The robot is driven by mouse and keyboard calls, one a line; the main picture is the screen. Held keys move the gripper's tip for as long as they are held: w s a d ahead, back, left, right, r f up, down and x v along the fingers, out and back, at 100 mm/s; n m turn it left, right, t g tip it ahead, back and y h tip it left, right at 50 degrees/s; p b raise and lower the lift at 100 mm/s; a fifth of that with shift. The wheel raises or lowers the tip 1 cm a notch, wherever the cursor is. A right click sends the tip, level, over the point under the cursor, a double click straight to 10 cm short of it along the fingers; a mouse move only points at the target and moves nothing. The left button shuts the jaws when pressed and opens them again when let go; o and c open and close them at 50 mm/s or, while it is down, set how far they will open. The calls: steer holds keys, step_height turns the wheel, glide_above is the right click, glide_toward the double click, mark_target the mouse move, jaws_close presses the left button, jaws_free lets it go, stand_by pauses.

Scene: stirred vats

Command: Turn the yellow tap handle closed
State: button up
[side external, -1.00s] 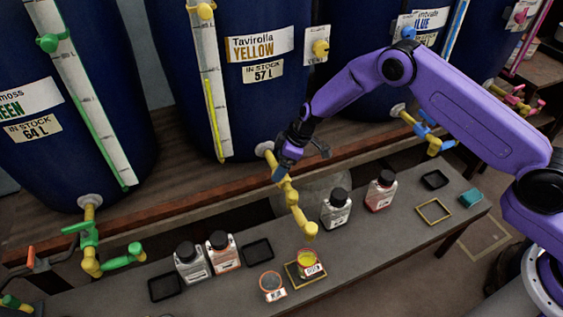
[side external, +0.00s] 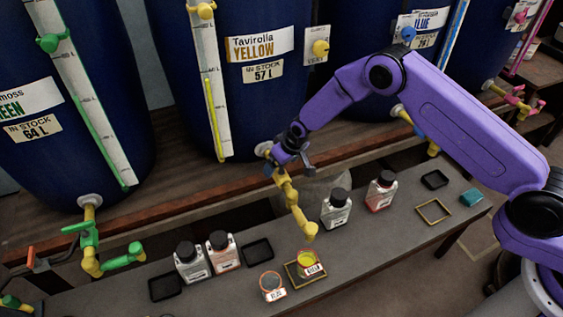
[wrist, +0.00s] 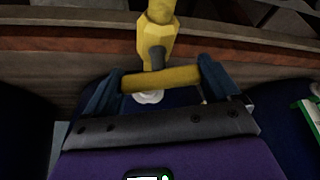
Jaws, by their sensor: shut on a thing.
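The yellow tap (side external: 292,200) comes out of the blue vat (side external: 245,115) labelled YELLOW and angles down over the bench. My gripper (side external: 277,168) is at the top of this tap and hides most of its handle in the side view. In the wrist view, the yellow tap handle (wrist: 160,79) is a bar lying across between my two fingers, with one finger at each end. My gripper (wrist: 160,88) is shut on it. A small beaker of yellow liquid (side external: 306,258) stands below the tap's spout, on a yellow-framed mat (side external: 291,278).
Capped bottles (side external: 191,263) and dark trays (side external: 258,250) are along the bench. A green tap (side external: 90,245) is at left, and a blue tap (side external: 420,130) is at right behind my arm.

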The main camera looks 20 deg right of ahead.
steer(key=shift+m+h, duration=0.7)
steer(key=shift+m, duration=1.1)
steer(key=o, duration=0.8)
steer(key=v, duration=1.7)
steer(key=shift+s+r, duration=0.15)
